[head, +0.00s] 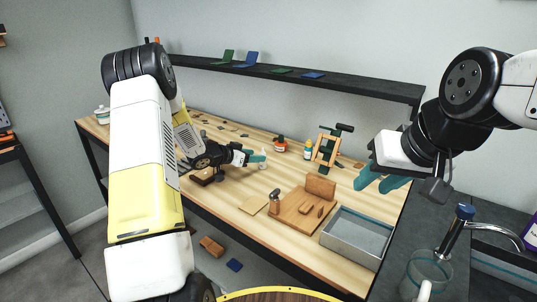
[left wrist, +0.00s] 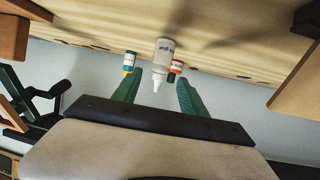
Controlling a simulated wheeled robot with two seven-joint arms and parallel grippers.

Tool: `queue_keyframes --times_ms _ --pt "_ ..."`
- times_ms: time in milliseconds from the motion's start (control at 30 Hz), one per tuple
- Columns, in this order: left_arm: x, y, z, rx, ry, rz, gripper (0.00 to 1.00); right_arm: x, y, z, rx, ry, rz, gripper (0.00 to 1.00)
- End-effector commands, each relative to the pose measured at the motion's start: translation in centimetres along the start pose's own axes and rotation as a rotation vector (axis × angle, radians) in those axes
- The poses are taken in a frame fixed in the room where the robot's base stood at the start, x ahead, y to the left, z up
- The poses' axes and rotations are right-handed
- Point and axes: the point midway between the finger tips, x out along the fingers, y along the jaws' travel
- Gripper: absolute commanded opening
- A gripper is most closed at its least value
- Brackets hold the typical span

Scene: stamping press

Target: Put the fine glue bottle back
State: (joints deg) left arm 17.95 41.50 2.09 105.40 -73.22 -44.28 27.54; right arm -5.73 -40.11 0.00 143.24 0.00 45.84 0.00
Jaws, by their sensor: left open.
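A small white bottle with a narrow pointed tip, which looks like the fine glue bottle (head: 262,162), stands on the wooden workbench. In the left wrist view the white bottle (left wrist: 163,55) appears upside down, between and just beyond my green fingertips. My left gripper (head: 255,158) is low over the bench, close beside the bottle. Its fingers (left wrist: 157,88) are apart and not closed on it. My right gripper (head: 380,181) hangs above the right part of the bench with its teal fingers apart and nothing between them.
An orange-red bottle (head: 281,145) and a teal-labelled bottle (head: 307,150) stand behind the white one. A green-and-wood clamp stand (head: 326,148) is to their right. A wooden board (head: 288,214) with tools and a grey tray (head: 343,255) occupy the front right. A dark shelf (head: 330,84) runs behind.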

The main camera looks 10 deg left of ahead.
Motion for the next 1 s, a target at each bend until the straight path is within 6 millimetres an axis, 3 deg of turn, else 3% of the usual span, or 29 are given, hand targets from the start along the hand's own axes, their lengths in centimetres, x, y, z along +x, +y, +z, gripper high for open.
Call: queue_keyframes --times_ms 100,267,367,467,600,733,867,1000 --pt "-2.1 0.0 0.0 -0.001 0.001 -0.001 0.50 0.0 0.0 0.0 0.000 0.000 0.000 0.36" --pt "-3.5 0.0 0.0 0.001 -0.001 -0.002 0.50 0.0 0.0 0.0 0.000 0.000 0.000 0.36" --pt "-4.3 -0.3 -1.1 0.009 -0.008 -0.031 0.50 0.0 0.0 0.0 0.000 0.000 0.000 0.36" --pt "-5.6 -0.9 -3.4 0.026 -0.033 -0.108 0.50 0.0 0.0 0.0 0.000 0.000 0.000 0.36" --pt "-9.4 -1.6 -7.6 0.033 -0.095 -0.274 0.50 0.0 0.0 0.0 0.000 0.000 0.000 0.36" --pt "-14.0 -0.9 -10.5 0.000 -0.161 -0.413 0.50 0.0 0.0 0.0 0.000 0.000 0.000 0.36" --pt "-18.9 1.4 -12.2 -0.062 -0.228 -0.512 0.50 0.0 0.0 0.0 0.000 0.000 0.000 0.36" --pt "-24.1 5.3 -12.4 -0.152 -0.302 -0.568 0.50 0.0 0.0 0.0 0.000 0.000 0.000 0.36"
